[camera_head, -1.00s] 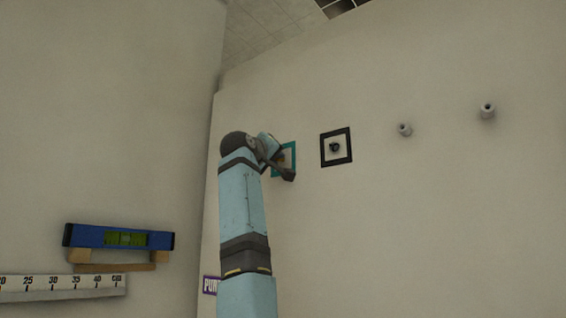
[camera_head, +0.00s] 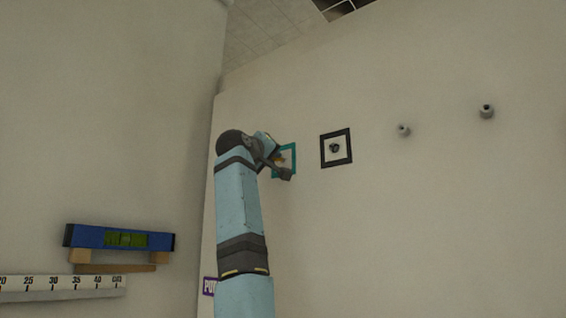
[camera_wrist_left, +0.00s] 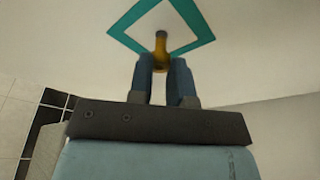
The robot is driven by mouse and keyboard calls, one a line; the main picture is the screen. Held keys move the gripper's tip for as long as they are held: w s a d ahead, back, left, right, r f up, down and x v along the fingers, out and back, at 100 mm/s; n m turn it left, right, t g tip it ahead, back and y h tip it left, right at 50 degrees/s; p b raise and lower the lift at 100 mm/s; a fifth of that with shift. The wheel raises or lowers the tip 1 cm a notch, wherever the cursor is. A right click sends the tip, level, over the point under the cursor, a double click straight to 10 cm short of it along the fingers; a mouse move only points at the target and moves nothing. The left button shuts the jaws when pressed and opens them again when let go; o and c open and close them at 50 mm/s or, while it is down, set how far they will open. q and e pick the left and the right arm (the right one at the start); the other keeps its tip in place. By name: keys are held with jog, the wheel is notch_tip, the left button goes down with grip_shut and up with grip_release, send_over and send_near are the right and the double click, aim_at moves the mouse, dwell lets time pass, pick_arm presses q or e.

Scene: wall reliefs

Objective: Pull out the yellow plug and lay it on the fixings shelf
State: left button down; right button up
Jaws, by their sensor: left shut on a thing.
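The yellow plug (camera_wrist_left: 160,42) is between the fingers of my left gripper (camera_wrist_left: 162,66) in the left wrist view. Its free end points at the wall inside a teal square frame (camera_wrist_left: 124,27). I cannot tell whether its tip is still in the wall. In the head view the plug (camera_head: 279,157) is a small yellow patch inside the teal frame (camera_head: 294,159), mostly behind my left arm. My left gripper (camera_head: 281,161) is partly hidden there. My right gripper is not in view. I cannot pick out a shelf marked for fixings.
A black square frame with a dark fitting (camera_head: 335,148) is right of the teal one. Two grey pegs (camera_head: 404,131) (camera_head: 487,112) stick out farther right. At lower left are a blue spirit level (camera_head: 120,238) on wooden supports, a ruler strip (camera_head: 62,288) and a purple sign (camera_head: 209,286).

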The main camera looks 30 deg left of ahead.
pick_arm(q)
jog(key=s+b, duration=0.2)
jog(key=s, duration=0.2)
jog(key=shift+a, duration=0.15)
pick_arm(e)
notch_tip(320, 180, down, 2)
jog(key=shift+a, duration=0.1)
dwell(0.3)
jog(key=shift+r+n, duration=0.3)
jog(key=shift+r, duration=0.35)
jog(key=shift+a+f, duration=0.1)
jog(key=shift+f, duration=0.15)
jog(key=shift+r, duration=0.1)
